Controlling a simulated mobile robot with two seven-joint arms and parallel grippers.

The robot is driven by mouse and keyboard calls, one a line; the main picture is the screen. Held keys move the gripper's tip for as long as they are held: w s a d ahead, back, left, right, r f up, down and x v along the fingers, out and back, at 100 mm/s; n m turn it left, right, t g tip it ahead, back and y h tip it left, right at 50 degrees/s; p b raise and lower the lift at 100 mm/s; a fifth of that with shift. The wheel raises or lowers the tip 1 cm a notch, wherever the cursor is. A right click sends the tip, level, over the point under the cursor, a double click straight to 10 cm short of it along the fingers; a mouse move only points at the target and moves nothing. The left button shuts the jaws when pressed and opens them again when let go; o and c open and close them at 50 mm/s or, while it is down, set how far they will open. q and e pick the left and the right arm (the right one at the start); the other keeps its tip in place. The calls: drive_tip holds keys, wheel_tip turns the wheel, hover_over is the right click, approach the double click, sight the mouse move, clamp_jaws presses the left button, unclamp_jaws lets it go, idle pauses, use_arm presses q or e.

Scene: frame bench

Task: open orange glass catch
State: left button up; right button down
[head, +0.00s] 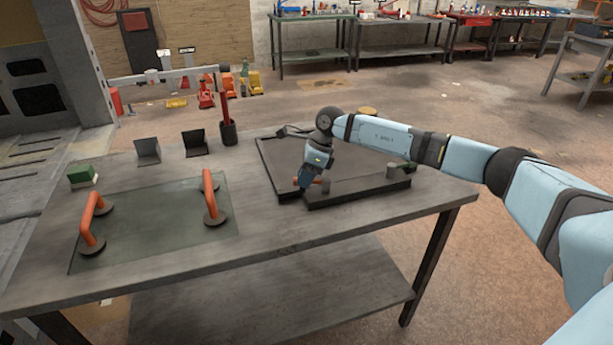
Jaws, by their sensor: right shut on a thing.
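A dark rectangular frame (265,160) lies flat on the right half of the bench (270,245). A small orange catch (326,185) is at the frame's near side, left of its middle. My right gripper (305,184) reaches down over the frame from the right, its fingers at the orange catch and shut on it. The gripper hides part of the catch, so how far it is turned cannot be told. A dark grey catch (393,171) sits on the near side further right. My left gripper is not in view.
A glass pane (150,222) with two orange-handled suction lifters (211,198) lies at left on the bench. Behind it stand a green block (82,174), two dark angled brackets (147,151) and a dark holder (229,133) with a red tool. The bench front is clear.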

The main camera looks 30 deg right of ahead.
drive_tip(key=n, duration=0.1)
drive_tip(key=s+n+g+b, duration=0.1)
drive_tip(key=shift+a+n, duration=0.3)
drive_tip(key=shift+n, duration=0.1)
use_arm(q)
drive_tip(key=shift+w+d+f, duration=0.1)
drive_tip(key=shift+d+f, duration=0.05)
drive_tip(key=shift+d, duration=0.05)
use_arm(e)
drive_tip(key=shift+s+a+n+g, duration=0.1)
drive_tip(key=shift+s+n+g, duration=0.25)
drive_tip(key=shift+n, duration=0.25)
drive_tip(key=c, duration=0.9)
unclamp_jaws()
drive_tip(key=v, duration=1.4)
drive_tip(key=shift+f, duration=0.1)
drive_tip(key=shift+s+f, duration=0.1)
drive_tip(key=shift+s, duration=0.05)
